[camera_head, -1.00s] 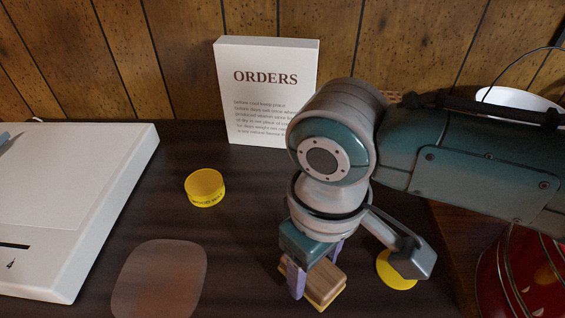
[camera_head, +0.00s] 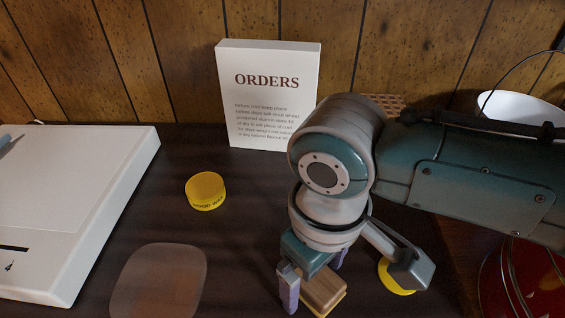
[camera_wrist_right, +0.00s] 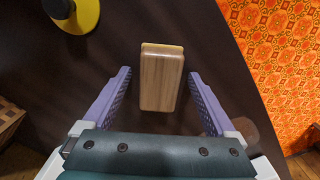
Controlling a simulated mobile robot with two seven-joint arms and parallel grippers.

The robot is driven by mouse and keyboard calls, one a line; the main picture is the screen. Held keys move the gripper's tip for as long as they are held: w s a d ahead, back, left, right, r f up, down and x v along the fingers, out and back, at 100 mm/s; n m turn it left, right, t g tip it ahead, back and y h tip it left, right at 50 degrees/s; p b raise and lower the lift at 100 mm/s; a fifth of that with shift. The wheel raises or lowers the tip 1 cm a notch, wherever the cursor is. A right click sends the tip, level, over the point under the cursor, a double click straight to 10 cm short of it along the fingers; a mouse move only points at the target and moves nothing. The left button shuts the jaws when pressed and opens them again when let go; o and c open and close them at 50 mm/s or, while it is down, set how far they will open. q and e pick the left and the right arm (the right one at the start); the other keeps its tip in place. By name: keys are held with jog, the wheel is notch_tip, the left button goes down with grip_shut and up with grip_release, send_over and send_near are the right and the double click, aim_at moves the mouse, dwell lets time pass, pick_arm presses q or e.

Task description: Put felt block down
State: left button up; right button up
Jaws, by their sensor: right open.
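The felt block (camera_head: 323,288) is a wooden block with a yellow layer along its underside. It rests on the dark table at the lower middle of the head view. In the right wrist view the block (camera_wrist_right: 162,78) lies between the two purple fingers, with a gap on each side. My right gripper (camera_head: 312,284) is open around the block and does not grip it. It also shows in the right wrist view (camera_wrist_right: 160,98). My left gripper is not in view.
A yellow tin (camera_head: 205,191) and a translucent flat mat (camera_head: 158,283) lie left of the block. A white machine (camera_head: 75,210) stands far left, an ORDERS sign (camera_head: 268,95) at the back. A yellow round item (camera_head: 397,280) is just right of the gripper. Bare table lies between tin and gripper.

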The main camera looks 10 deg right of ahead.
jog(key=shift+s+a+r+y+p, duration=0.45)
jog(key=shift+s+a+r+p, duration=0.45)
jog(key=shift+r, duration=2)
jog(key=shift+s+a+r+y+p, duration=0.55)
jog(key=shift+r+p, duration=0.5)
jog(key=shift+r, duration=1.8)
jog(key=s+d+r+m+t+h, duration=0.1)
jog(key=s+d+m+t, duration=0.2)
jog(key=s+d, duration=0.6)
jog(key=d, duration=0.3)
jog(key=shift+m+t+h, duration=0.3)
jog(key=shift+m+h, duration=0.1)
jog(key=shift+d+r, duration=0.1)
jog(key=shift+r, duration=0.1)
